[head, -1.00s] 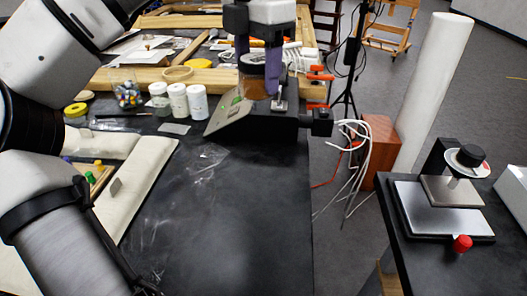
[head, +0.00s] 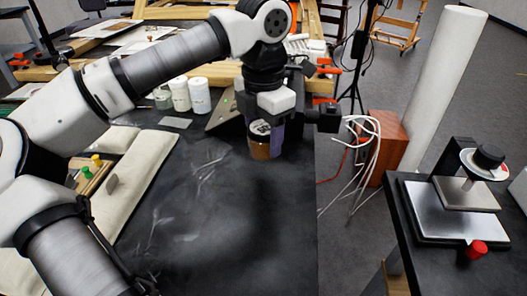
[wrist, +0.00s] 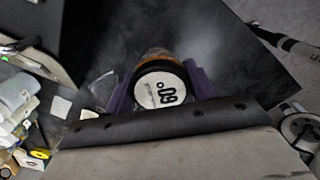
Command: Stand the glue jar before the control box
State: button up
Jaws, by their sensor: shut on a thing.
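The glue jar (head: 262,148) is amber-brown with a pale lid. My gripper (head: 266,138), with purple fingers, is shut on it over the dark table. In the wrist view the jar's round white lid (wrist: 160,90) faces the camera, with one purple finger on each side. The jar looks upright; I cannot tell whether its base touches the table. The control box (head: 222,116), with a sloped grey-green panel, stands just behind and left of the jar in the head view.
White tubs (head: 199,96) stand left of the control box. A pale padded cushion (head: 140,180) lies along the table's left side. The dark tabletop (head: 220,230) in front of the jar is clear. A separate table with a press (head: 465,195) stands at right.

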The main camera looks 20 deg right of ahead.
aim_at(263, 153)
jog(key=shift+f, duration=2.25)
jog(key=shift+f+b, duration=0.2)
jog(key=shift+b, duration=0.1)
jog(key=o, duration=1.2)
jog(key=shift+r, duration=0.15)
notch_tip(263, 153, up, 12)
jog(key=shift+r+p, duration=0.1)
jog(key=shift+p, duration=0.4)
